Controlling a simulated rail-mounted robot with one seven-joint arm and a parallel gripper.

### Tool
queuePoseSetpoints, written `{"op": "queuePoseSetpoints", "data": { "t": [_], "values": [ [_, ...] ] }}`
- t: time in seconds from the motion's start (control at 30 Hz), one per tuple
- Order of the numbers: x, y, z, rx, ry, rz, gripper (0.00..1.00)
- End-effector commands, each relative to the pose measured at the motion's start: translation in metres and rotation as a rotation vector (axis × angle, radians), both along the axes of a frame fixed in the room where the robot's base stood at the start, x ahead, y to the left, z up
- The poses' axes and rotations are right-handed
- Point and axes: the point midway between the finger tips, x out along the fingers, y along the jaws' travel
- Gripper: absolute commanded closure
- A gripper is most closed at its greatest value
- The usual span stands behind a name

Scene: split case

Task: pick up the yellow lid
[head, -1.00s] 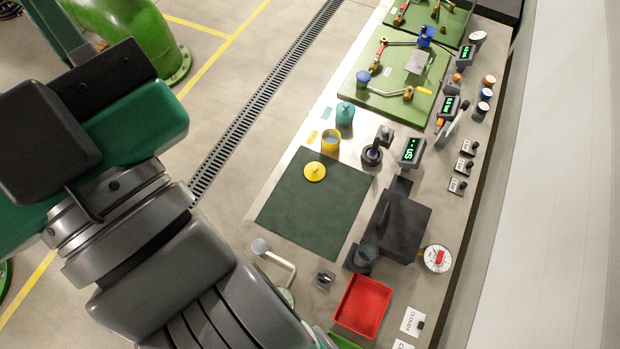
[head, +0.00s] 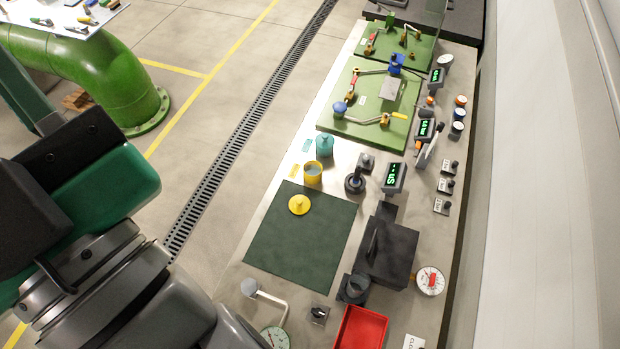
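The yellow lid (head: 299,205) is a small round disc with a knob on top. It lies on the upper left part of the dark green mat (head: 297,258) on the bench. A yellow open cup (head: 313,173) stands just beyond the mat, apart from the lid. My arm fills the lower left of the view, to the left of the bench. My gripper is not in the frame, so its state is hidden.
A teal lidded jar (head: 324,146) stands behind the yellow cup. A black box (head: 388,252) and a red tray (head: 361,329) are right of the mat. The mat around the lid is clear.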

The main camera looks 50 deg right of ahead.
Motion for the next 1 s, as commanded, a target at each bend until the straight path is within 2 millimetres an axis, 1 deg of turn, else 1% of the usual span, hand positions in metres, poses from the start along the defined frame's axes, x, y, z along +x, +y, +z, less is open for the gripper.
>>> {"op": "queuePoseSetpoints", "data": {
  "t": [0.47,0.5,0.67,0.7,0.73,0.97,1.0],
  "values": [
    [0.0,0.0,0.0,0.0,0.0,0.0,0.58],
    [0.0,0.0,0.0,0.0,0.0,0.0,0.5],
    [0.0,0.0,0.0,0.0,0.0,0.0,0.19],
    [0.0,0.0,0.0,0.0,0.0,0.0,0.11],
    [0.0,0.0,0.0,0.0,0.0,0.0,0.06],
    [0.0002,0.0,-0.0003,0.0,0.001,0.0,0.06],
    [0.0033,-0.0004,-0.0041,-0.002,0.01,-0.001,0.06]
  ]
}}
